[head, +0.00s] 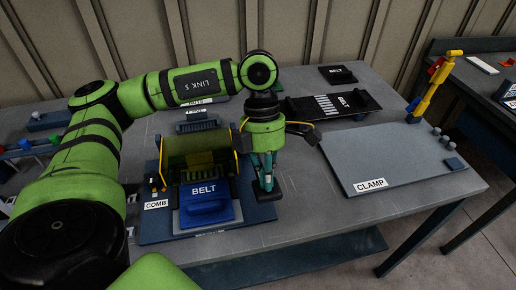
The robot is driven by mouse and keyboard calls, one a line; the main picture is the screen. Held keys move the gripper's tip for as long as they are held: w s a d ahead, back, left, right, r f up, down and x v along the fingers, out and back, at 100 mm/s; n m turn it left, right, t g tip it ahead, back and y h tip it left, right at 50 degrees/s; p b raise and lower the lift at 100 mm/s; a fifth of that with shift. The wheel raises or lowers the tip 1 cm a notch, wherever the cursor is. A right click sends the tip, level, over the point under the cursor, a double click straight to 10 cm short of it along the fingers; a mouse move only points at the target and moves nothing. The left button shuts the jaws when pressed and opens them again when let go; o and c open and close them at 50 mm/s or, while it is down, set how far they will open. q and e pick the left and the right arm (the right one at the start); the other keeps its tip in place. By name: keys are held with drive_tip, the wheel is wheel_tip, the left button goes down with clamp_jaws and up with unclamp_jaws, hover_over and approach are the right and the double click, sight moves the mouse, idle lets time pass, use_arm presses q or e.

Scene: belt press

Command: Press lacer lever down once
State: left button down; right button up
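The lacer (205,150) stands on the table at centre left, a dark device with a yellow-green cover and yellow side parts. A blue block marked BELT (207,206) sits at its front, beside a COMB label (157,204). My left gripper (267,190) points down at the lacer's right side, with its fingertips low, near the lacer's base plate. Its fingers look close together, and I cannot tell whether anything is between them. I cannot make out the lacer lever clearly; the gripper and arm may hide it. My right gripper is not in view.
A grey board marked CLAMP (385,160) with a yellow upright handle (435,85) lies to the right. Small coloured parts (30,147) lie at far left. Bare table lies right of the gripper.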

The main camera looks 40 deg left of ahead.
use_arm(q)
drive_tip(key=shift+p+v, duration=0.3)
drive_tip(key=shift+v, duration=0.5)
drive_tip(key=shift+r, duration=0.15)
drive_tip(key=shift+p+v, duration=0.8)
drive_tip(key=shift+v, duration=0.35)
drive_tip(key=shift+r, duration=0.2)
drive_tip(key=p+v, duration=0.3)
drive_tip(key=v, duration=0.1)
drive_tip(key=shift+a+r, duration=0.1)
drive_tip(key=shift+r, duration=0.2)
